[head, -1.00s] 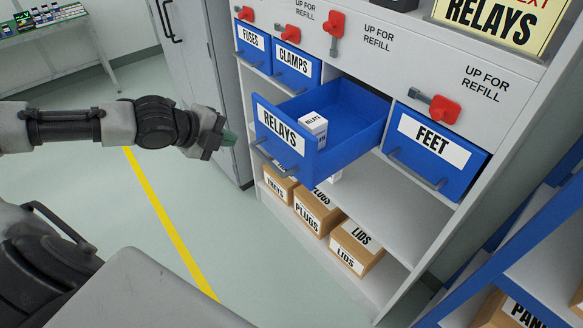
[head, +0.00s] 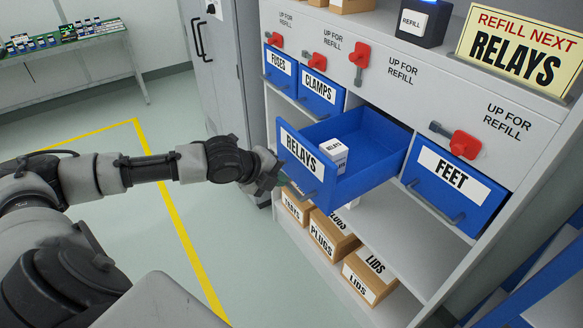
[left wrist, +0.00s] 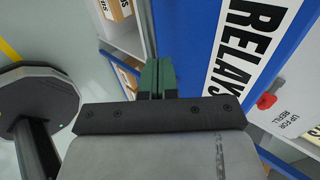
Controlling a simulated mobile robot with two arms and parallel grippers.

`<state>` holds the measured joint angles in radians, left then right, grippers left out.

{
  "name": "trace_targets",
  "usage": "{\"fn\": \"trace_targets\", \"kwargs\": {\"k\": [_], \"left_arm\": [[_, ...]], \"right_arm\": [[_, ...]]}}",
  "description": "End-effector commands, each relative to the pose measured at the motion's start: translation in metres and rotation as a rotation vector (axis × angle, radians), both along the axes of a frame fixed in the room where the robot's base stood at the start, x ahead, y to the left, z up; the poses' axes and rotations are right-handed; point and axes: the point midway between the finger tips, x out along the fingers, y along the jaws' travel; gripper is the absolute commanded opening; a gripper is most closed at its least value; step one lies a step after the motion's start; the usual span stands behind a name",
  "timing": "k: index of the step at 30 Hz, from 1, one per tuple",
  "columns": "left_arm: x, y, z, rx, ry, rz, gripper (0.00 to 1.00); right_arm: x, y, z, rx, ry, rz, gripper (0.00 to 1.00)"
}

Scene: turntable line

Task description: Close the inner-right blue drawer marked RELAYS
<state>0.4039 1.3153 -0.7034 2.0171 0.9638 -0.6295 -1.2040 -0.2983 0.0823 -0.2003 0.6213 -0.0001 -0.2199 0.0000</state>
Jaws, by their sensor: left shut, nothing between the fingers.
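The blue RELAYS drawer (head: 308,163) is pulled well out of the cabinet. A small white box (head: 334,155) marked RELAYS sits inside it. My left gripper (head: 280,182) is shut and empty, close in front of the lower left part of the drawer front. In the left wrist view its green-tipped fingers (left wrist: 157,77) are together beside the drawer's blue front (left wrist: 185,45) and its RELAYS label. I cannot tell whether they touch it. The drawer's grey bar handle is partly hidden by my gripper in the head view. My right gripper is not in view.
The blue FUSES (head: 279,72), CLAMPS (head: 320,95) and FEET (head: 450,185) drawers are in. A red lever (head: 360,57) stands upright above the RELAYS drawer. Cardboard boxes (head: 330,238) sit on the shelf below. Open floor with yellow lines (head: 170,185) lies left.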

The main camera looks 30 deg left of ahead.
Motion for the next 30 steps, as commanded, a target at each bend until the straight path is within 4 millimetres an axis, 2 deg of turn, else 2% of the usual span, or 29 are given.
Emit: {"fn": "trace_targets", "kwargs": {"k": [1, 3, 9, 24, 30], "left_arm": [[0.008, -0.004, 0.006, -0.006, -0.005, 0.001, 0.00], [0.016, -0.007, 0.005, -0.005, -0.004, 0.000, 0.00], [0.032, -0.013, 0.004, 0.000, -0.003, -0.001, 0.00], [0.036, -0.015, 0.002, 0.000, -0.002, -0.001, 0.00], [0.052, -0.022, 0.003, -0.003, -0.003, 0.000, 0.00]], "right_arm": [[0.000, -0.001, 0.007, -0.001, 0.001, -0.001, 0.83], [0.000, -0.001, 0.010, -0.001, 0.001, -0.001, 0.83], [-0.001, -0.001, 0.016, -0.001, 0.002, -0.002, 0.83], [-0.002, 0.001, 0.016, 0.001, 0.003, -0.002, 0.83], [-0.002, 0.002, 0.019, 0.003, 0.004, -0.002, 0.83]]}}
